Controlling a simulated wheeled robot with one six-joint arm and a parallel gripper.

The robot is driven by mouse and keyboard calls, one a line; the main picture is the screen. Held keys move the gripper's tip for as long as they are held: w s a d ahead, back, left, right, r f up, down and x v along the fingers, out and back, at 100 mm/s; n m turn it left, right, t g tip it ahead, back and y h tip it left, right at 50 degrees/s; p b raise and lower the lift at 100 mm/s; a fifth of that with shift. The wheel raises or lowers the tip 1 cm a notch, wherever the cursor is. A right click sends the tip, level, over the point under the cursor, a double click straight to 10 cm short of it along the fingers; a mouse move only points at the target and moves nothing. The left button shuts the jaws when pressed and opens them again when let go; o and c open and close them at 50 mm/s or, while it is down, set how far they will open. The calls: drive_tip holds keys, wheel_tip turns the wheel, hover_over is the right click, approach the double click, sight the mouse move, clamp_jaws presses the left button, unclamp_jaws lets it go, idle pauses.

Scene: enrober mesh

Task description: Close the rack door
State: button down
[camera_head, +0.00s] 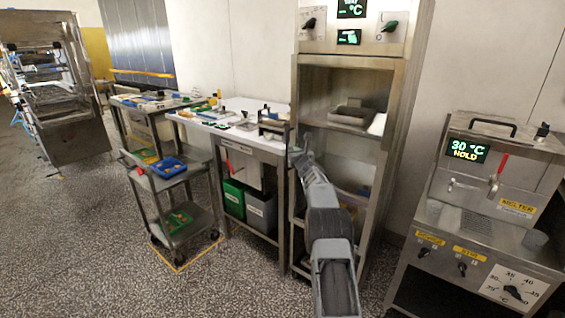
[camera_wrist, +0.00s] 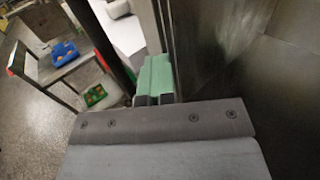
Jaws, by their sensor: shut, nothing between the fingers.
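The steel rack (camera_head: 398,130) stands in the middle of the head view. Its front is open, and its shelves show. An upright metal edge (camera_head: 293,205) at the rack's left front may be its door seen nearly edge-on; I cannot tell for sure. My gripper (camera_head: 298,155) is at the rack's left front, beside this edge, with my arm reaching in front of the opening. In the wrist view my gripper (camera_wrist: 155,78) shows green finger pads together, with nothing between them. A dark metal panel (camera_wrist: 225,50) is close on its right; contact is unclear.
A worktable (camera_head: 255,150) with small items stands left of the rack, with green (camera_head: 234,198) and grey (camera_head: 261,210) bins below. A cart (camera_head: 175,185) holding a blue tray (camera_head: 168,166) is farther left. The melter (camera_head: 490,190) stands at right. Speckled floor is clear in front left.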

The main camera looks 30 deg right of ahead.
drive_tip(key=s+a+b, duration=0.6)
drive_tip(key=a+b, duration=0.7)
drive_tip(key=s+a+r+n+g+y+p, duration=0.2)
drive_tip(key=s+a+r+n+y+p, duration=0.3)
drive_tip(key=s+a+r+n+p, duration=0.45)
drive_tip(key=s+a+r+n+g+y+p, duration=0.2)
drive_tip(key=s+a+r+n+y+p, duration=0.2)
drive_tip(key=s+a+r+n+p, duration=0.55)
drive_tip(key=s+a+f+n+g+p, duration=0.2)
drive_tip(key=s+a+n+g+p, duration=0.15)
drive_tip(key=s+n, duration=0.2)
drive_tip(key=s+a+f+n+g+p, duration=0.2)
drive_tip(key=s+n+p, duration=0.2)
drive_tip(key=n, duration=0.3)
drive_tip(key=s+d+n+g+h+p, duration=0.2)
drive_tip(key=s+n+p, duration=0.1)
drive_tip(key=s, duration=0.4)
drive_tip(key=s+d+f+n+g+h+p, duration=0.1)
drive_tip(key=s+d+n+g+h+p, duration=0.1)
drive_tip(key=s, duration=0.5)
drive_tip(key=shift+d+f+n+h+p, duration=0.2)
drive_tip(key=shift+d+n+h+p, duration=0.3)
drive_tip(key=shift+n+p, duration=0.55)
